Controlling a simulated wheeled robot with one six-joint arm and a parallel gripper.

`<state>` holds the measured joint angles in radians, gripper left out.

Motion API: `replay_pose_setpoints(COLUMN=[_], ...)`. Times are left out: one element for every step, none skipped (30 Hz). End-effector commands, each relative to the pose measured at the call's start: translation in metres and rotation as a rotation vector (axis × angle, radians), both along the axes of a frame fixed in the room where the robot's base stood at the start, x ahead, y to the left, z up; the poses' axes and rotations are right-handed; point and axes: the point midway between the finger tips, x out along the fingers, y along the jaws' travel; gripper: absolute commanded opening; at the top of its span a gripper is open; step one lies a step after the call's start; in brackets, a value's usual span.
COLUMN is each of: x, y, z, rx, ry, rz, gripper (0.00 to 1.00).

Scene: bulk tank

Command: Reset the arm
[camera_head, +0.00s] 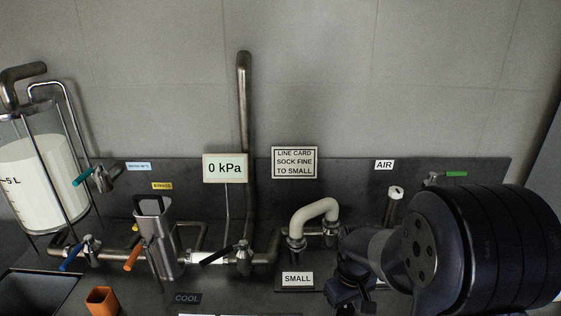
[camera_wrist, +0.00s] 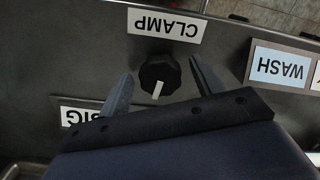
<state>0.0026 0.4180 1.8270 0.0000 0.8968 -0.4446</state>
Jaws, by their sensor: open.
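My gripper (camera_wrist: 162,84) is open in the wrist view, with its two grey fingers apart and nothing held. A black round knob (camera_wrist: 159,72) with a white pointer mark shows between the fingertips, below a CLAMP label (camera_wrist: 165,25) that reads upside down. I cannot tell whether the fingers touch the knob. In the head view my arm fills the lower right and hides part of the bench; its gripper fingers cannot be made out there.
A glass tank (camera_head: 38,180) of white liquid stands at the left. Pipes with a blue valve handle (camera_head: 71,257), an orange handle (camera_head: 133,257) and a black handle (camera_head: 217,256) run along the bench. A cream hose (camera_head: 316,213) arches near the SMALL label (camera_head: 297,279). An orange cup (camera_head: 102,301) stands front left.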

Motion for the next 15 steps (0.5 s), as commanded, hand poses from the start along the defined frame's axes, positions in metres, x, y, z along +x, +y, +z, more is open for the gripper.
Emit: replay_pose_setpoints(x=[0.000,0.000,0.000,0.000,0.000,0.000,0.000,0.000,0.000,0.000,0.000,0.001,0.001,0.001,0.001], y=[0.000,0.000,0.000,0.000,0.000,0.000,0.000,0.000,0.000,0.000,0.000,0.000,0.000,0.000,0.000], z=[0.000,0.000,0.001,0.001,0.001,0.001,0.001,0.001,0.001,0.002,0.003,0.006,0.008,0.011,0.017], rx=[0.000,0.000,0.000,0.000,0.000,0.000,0.000,0.000,0.000,0.000,0.000,0.000,0.000,0.000,-0.001], ry=[-0.001,-0.001,-0.001,-0.001,-0.001,-0.001,-0.001,-0.001,-0.001,-0.001,-0.001,-0.002,-0.002,-0.002,-0.004], rz=[-0.003,-0.004,-0.004,-0.004,-0.004,-0.004,-0.004,-0.004,-0.004,-0.003,-0.001,0.001,0.004,0.008,0.009], gripper=[0.63,0.63,0.63,0.63,0.63,0.63,0.63,0.63,0.63,0.63,0.63,0.63,0.63,0.63,0.63])
